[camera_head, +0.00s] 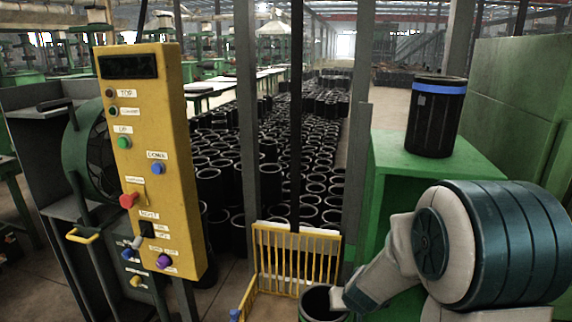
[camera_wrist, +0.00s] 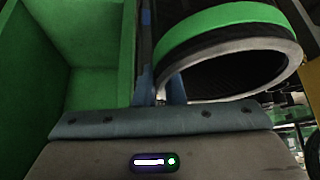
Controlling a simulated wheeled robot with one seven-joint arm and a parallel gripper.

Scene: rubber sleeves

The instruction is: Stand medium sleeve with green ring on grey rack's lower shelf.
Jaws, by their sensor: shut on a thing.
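The sleeve with the green ring (camera_wrist: 225,19) is a black, ribbed, hollow cylinder. In the wrist view it fills the upper right, its open end facing the camera. My gripper (camera_wrist: 161,88) is shut on its wall at the near rim, with the blue-grey fingers on either side. In the head view the top of this sleeve (camera_head: 322,303) shows at the bottom edge, beside my gripper (camera_head: 340,299); its lower part is cut off.
Another black sleeve with a blue ring (camera_head: 436,117) stands on a green cabinet (camera_head: 480,160) at right. A yellow control panel (camera_head: 150,170) stands at left. A low yellow fence (camera_head: 295,258) is just behind the held sleeve. Green walls (camera_wrist: 92,40) are close at left in the wrist view.

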